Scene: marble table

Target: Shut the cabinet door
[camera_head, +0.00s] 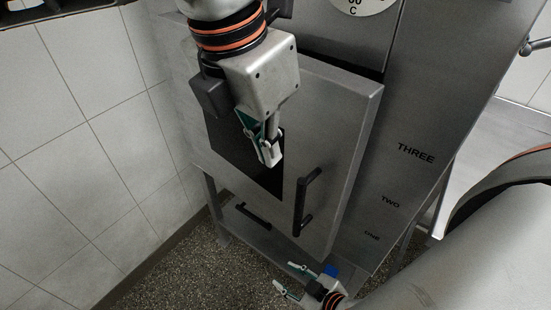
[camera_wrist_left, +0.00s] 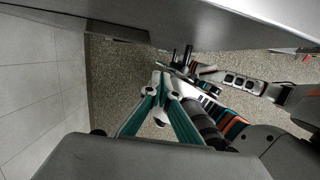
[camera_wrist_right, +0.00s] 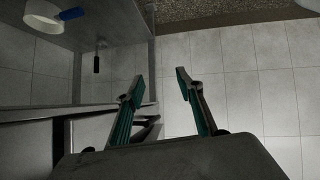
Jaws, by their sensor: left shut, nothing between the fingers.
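The cabinet door (camera_head: 338,150) is a thick grey metal panel with a dark window and a black vertical bar handle (camera_head: 303,203). It stands out from the grey cabinet body (camera_head: 400,110), with a dark gap above its top edge, so it looks ajar. My left gripper (camera_head: 268,152) is shut and empty, in front of the dark window; contact with the door cannot be told. Its closed fingers show in the left wrist view (camera_wrist_left: 161,85). My right gripper (camera_head: 290,279) is open and empty, low near the cabinet's bottom. Its spread fingers show in the right wrist view (camera_wrist_right: 182,85).
A tiled wall (camera_head: 70,110) stands close on the left. A second black handle (camera_head: 253,215) is below the door. A white round thing (camera_wrist_right: 42,16) with a blue part is at the right wrist view's upper left. Speckled floor (camera_head: 180,265) shows below.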

